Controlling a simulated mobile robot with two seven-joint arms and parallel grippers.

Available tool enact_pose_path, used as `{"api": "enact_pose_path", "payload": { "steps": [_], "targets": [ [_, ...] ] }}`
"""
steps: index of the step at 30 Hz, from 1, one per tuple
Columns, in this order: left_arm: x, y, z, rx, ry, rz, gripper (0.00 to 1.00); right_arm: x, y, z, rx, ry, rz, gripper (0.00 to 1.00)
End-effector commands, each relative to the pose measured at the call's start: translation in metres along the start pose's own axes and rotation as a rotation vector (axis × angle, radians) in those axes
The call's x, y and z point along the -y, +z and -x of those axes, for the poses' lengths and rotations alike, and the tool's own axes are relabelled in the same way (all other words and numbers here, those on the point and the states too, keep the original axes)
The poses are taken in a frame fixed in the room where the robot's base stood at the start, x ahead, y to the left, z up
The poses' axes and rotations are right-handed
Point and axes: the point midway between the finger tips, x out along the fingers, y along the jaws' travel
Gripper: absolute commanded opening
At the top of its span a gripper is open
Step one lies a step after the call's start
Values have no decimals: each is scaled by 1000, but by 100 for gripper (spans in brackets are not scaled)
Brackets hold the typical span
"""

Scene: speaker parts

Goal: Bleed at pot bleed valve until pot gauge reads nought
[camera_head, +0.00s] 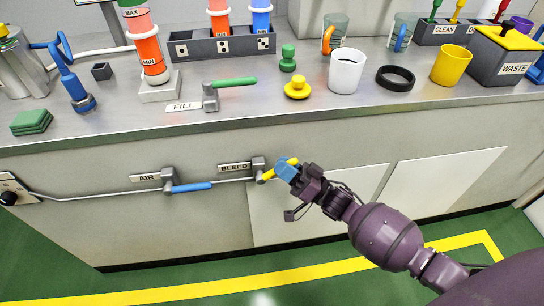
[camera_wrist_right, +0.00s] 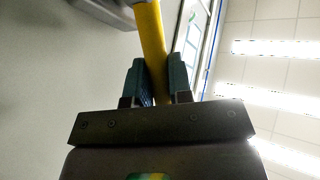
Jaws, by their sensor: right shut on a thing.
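The bleed valve (camera_head: 258,168) is a grey fitting on the front of the bench, beside a BLEED label (camera_head: 234,168). Its yellow handle (camera_head: 267,177) points right and slightly up. My right gripper (camera_head: 287,168), with blue fingertips, is shut on the handle near its outer end. In the right wrist view the yellow handle (camera_wrist_right: 150,40) runs between the two fingers of the right gripper (camera_wrist_right: 160,80). A metal pot (camera_head: 22,70) stands at the far left on the bench, cut by the frame edge. No readable pot gauge shows. My left gripper is not in view.
Left of the bleed valve is the AIR valve (camera_head: 168,180) with a blue handle. A thin pipe (camera_head: 90,197) runs along the bench front. Above, the FILL valve (camera_head: 210,97), a white cup (camera_head: 346,70) and a yellow cup (camera_head: 451,64) stand on the worktop.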

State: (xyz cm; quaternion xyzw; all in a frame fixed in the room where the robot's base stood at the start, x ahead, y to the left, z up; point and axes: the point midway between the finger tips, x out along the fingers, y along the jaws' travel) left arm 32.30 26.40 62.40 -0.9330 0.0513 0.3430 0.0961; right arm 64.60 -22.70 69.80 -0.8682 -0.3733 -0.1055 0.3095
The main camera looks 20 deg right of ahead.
Motion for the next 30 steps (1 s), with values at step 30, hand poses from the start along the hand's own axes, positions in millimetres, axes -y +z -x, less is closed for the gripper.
{"api": "enact_pose_path", "payload": {
  "steps": [30],
  "targets": [
    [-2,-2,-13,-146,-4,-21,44,-18,27,32,-504,-127,-312,0]
  ]
}}
